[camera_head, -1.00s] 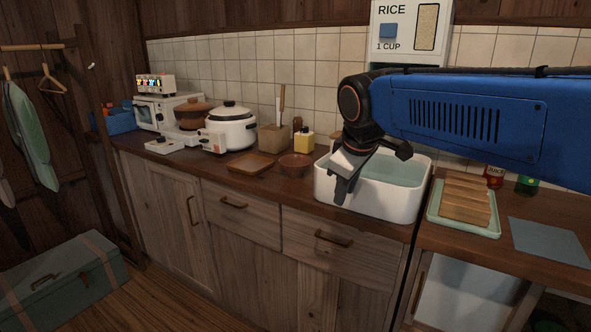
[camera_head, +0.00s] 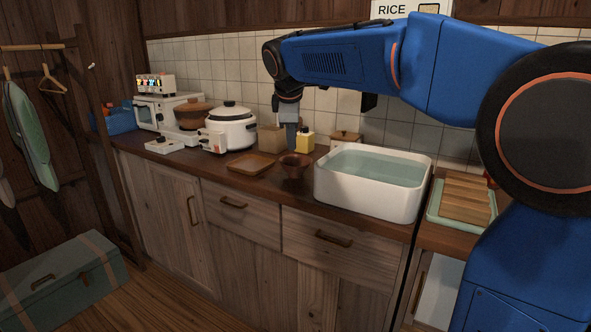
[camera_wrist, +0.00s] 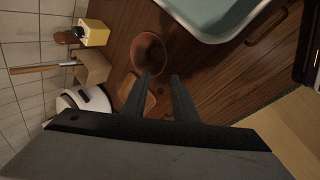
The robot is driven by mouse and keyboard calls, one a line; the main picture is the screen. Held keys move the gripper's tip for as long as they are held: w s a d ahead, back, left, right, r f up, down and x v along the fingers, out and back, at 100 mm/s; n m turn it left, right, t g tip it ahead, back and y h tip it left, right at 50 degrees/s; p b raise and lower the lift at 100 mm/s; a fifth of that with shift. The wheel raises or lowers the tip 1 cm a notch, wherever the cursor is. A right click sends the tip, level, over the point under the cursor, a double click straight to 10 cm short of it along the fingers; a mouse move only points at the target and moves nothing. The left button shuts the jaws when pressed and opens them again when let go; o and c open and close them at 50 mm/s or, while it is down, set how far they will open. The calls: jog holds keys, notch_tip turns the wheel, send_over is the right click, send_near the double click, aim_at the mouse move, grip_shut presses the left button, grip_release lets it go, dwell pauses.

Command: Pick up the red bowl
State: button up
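The red-brown bowl (camera_head: 296,170) stands upright on the wooden counter, between the square wooden tray and the white basin. In the wrist view the bowl (camera_wrist: 148,50) lies just past the fingertips, nearer the left finger. My gripper (camera_head: 291,148) points down above the bowl in the head view. In the wrist view my gripper (camera_wrist: 159,77) has its two fingers apart with nothing between them. I cannot tell how far the fingertips are above the rim.
The white basin (camera_head: 365,195) of water is close on the bowl's right. The wooden tray (camera_head: 250,163) is on its left. A white rice cooker (camera_head: 230,130) is further left.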

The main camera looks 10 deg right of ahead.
send_near(294, 167)
jog(key=x, duration=0.3)
jog(key=w+x, duration=0.1)
jog(key=x, duration=0.1)
jog(key=shift+w, duration=0.1)
jog(key=x, duration=0.4)
jog(key=shift+s+f, duration=0.3)
jog(key=shift+w+d+f, duration=0.1)
jog(key=shift+w+f, duration=0.2)
jog(key=shift+f, duration=0.15)
grip_shut()
